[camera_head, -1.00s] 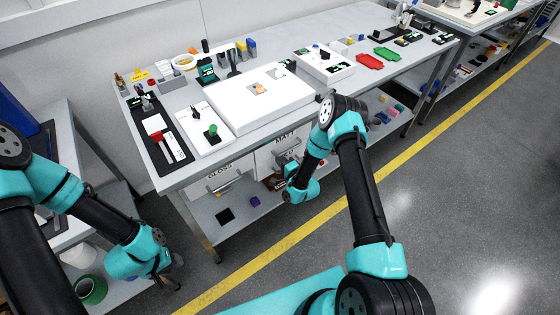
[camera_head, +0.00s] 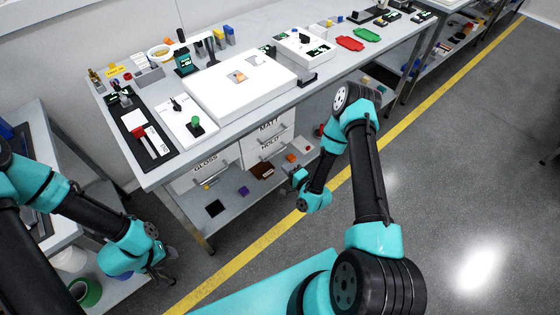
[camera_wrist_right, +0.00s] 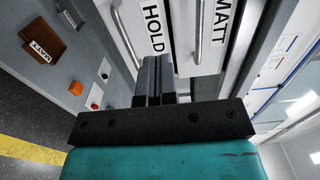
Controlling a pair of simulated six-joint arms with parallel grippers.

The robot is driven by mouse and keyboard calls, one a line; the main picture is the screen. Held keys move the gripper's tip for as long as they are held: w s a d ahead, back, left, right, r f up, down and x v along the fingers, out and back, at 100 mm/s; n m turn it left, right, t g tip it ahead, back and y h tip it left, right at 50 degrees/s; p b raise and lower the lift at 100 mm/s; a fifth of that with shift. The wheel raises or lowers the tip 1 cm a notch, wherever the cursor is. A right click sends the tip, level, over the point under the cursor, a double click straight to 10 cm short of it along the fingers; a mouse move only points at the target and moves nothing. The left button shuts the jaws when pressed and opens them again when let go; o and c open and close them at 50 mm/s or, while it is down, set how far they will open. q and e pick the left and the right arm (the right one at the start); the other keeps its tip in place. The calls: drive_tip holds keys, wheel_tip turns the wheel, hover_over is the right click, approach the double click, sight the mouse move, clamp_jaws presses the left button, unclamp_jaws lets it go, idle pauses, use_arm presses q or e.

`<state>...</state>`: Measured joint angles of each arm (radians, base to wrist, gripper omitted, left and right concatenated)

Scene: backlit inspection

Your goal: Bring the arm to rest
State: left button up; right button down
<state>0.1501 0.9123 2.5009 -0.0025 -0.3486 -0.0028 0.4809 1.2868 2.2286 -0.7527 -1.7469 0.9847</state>
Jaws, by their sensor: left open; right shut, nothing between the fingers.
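My right arm hangs folded in front of the bench in the head view, its gripper (camera_head: 299,177) low before the drawers and partly hidden by its wrist. In the right wrist view the right gripper's fingers (camera_wrist_right: 154,82) are together with nothing between them, close to the drawer fronts marked HOLD (camera_wrist_right: 153,28) and MATT (camera_wrist_right: 225,20). I cannot tell if they touch. My left gripper (camera_head: 163,277) hangs at the lower left, beside the bench's left leg, open and empty. Its fingers are small and dark.
The bench (camera_head: 167,176) carries a white light panel (camera_head: 215,92), a board with a green knob (camera_head: 195,124), and red (camera_head: 350,43) and green (camera_head: 367,34) trays. Loose items lie on the lower shelf (camera_head: 225,222). Open floor lies right of the yellow line (camera_head: 405,122).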

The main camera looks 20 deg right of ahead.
drive_tip(key=shift+s+d, duration=0.1)
drive_tip(key=shift+s, duration=0.25)
idle(0.3)
drive_tip(key=s+a+r+n+g, duration=0.1)
drive_tip(key=s+a+n+g, duration=0.2)
drive_tip(key=s+n+g, duration=0.3)
drive_tip(key=s+a+r+n+g+h, duration=0.1)
drive_tip(key=s+a+r+n+g, duration=0.1)
drive_tip(key=s+n+g, duration=0.5)
drive_tip(key=s+a+g, duration=0.1)
drive_tip(key=s+g, duration=0.2)
drive_tip(key=shift+s+r+g, duration=0.25)
drive_tip(key=shift+s+g, duration=0.05)
drive_tip(key=shift+s, duration=0.1)
idle(0.7)
